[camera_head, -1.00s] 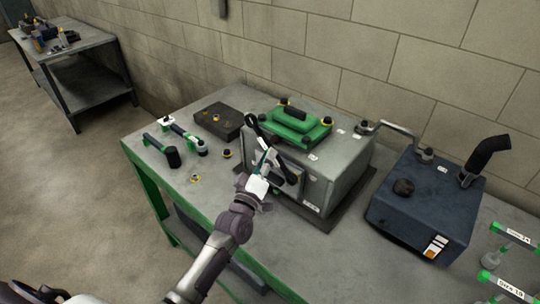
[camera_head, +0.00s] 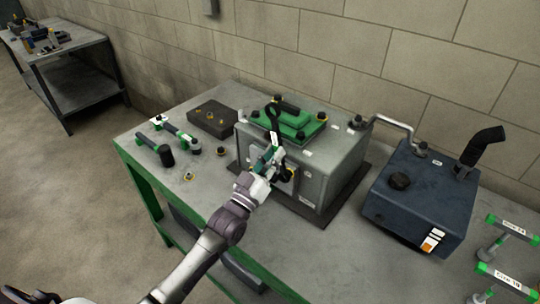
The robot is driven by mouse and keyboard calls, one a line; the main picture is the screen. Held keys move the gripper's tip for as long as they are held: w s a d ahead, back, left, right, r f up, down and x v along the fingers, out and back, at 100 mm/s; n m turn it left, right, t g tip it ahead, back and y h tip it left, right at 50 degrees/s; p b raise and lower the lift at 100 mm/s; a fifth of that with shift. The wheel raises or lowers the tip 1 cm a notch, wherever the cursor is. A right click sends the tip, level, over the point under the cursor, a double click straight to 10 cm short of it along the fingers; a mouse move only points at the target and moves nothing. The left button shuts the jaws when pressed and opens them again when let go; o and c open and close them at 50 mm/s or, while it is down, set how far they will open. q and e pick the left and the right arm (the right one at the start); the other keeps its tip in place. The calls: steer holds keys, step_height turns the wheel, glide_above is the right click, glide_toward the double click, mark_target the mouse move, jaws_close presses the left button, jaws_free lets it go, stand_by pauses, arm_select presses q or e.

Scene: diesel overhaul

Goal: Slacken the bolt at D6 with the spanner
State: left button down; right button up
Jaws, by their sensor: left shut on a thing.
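My left gripper (camera_head: 264,172) is shut on the spanner (camera_head: 274,120), at the front of the grey engine block (camera_head: 330,168). The spanner stands roughly upright, its dark ring end above the gripper, in front of the green cover (camera_head: 288,122) in the picture. Dark bolts show at the cover's corners, one at the front right (camera_head: 301,134). I cannot read a D6 label, so I cannot tell which bolt it is or whether the spanner touches one. The gripper hides part of the block's front plate (camera_head: 290,184). My right gripper is not in view.
A mallet-like tool (camera_head: 165,155), a green-and-white tool (camera_head: 178,132) and a dark tray (camera_head: 213,118) lie left of the block on the bench. A dark blue tank (camera_head: 422,200) with a pipe stands right. The bench's front middle (camera_head: 285,235) is clear.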

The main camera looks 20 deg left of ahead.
arm_select(q)
steer(key=m+h, duration=0.1)
steer(key=d+m, duration=0.1)
steer(key=m, duration=0.1)
steer(key=s+d+m+h, duration=0.1)
steer(key=shift+d+r+m+g+h, duration=0.2)
steer(key=shift+m+g+h, duration=0.1)
steer(key=shift+m+g, duration=0.1)
steer(key=shift+w, duration=0.15)
steer(key=shift+w+d+b, duration=0.3)
steer(key=shift+w+b, duration=0.2)
steer(key=shift+w, duration=0.25)
steer(key=a+n+y, duration=0.1)
steer(key=n, duration=0.1)
steer(key=a+n+y+p, duration=0.1)
steer(key=n, duration=0.1)
steer(key=shift+w+a+t, duration=0.1)
steer(key=shift+w+t, duration=0.25)
steer(key=shift+t, duration=0.05)
steer(key=shift+a+f+n+y, duration=0.15)
steer(key=shift+n+y, duration=0.15)
steer(key=shift+n, duration=0.3)
